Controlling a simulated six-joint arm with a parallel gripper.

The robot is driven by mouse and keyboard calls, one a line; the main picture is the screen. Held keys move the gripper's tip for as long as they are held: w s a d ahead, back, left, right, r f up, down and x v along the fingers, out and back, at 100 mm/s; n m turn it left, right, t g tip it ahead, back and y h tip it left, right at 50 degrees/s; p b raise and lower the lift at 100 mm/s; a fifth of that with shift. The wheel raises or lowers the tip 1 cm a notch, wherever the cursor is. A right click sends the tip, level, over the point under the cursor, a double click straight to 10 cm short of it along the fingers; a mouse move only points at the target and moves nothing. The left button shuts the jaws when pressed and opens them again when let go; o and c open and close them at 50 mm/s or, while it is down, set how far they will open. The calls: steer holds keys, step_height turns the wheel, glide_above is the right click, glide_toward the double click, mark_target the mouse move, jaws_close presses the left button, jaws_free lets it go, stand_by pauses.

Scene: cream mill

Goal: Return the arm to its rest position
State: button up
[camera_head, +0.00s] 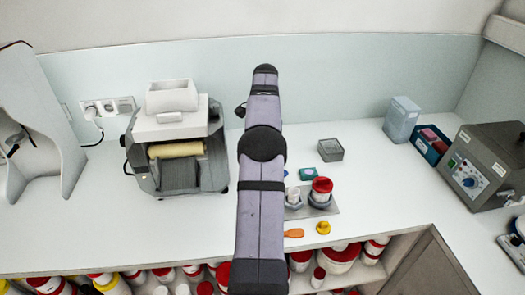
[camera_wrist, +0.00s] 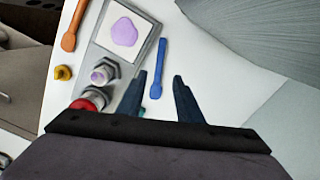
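My gripper (camera_wrist: 160,76) shows in the wrist view with its two dark fingers apart and nothing between them. Beyond the fingertips a blue spatula (camera_wrist: 161,62) lies on the white counter, apparently below the gripper. In the head view my purple arm rises through the middle of the picture, and the gripper's fingers cannot be made out there.
A metal tray (camera_head: 327,210) holds a red-lidded jar (camera_head: 321,188) and a small white-topped jar (camera_head: 293,195). An orange spatula (camera_head: 293,233) and yellow cap (camera_head: 323,228) lie in front. The roller mill (camera_head: 200,175) stands left, a control box (camera_head: 485,165) right.

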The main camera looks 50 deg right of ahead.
stand_by(0.3)
steer(key=a+r+n+b, duration=0.2)
steer(key=a+n, duration=0.3)
steer(key=a, duration=2.1)
steer(key=s+a+f+n+p, duration=0.1)
steer(key=s+a+f+n, duration=0.35)
steer(key=a+n, duration=0.5)
steer(key=s+a+f+n+p, duration=0.1)
steer(key=s+a+f+n, duration=0.4)
steer(key=a+n, duration=0.4)
step_height(320, 180, down, 33)
steer(key=s+m+b, duration=0.1)
steer(key=b, duration=3.3)
steer(key=shift+a, duration=0.25)
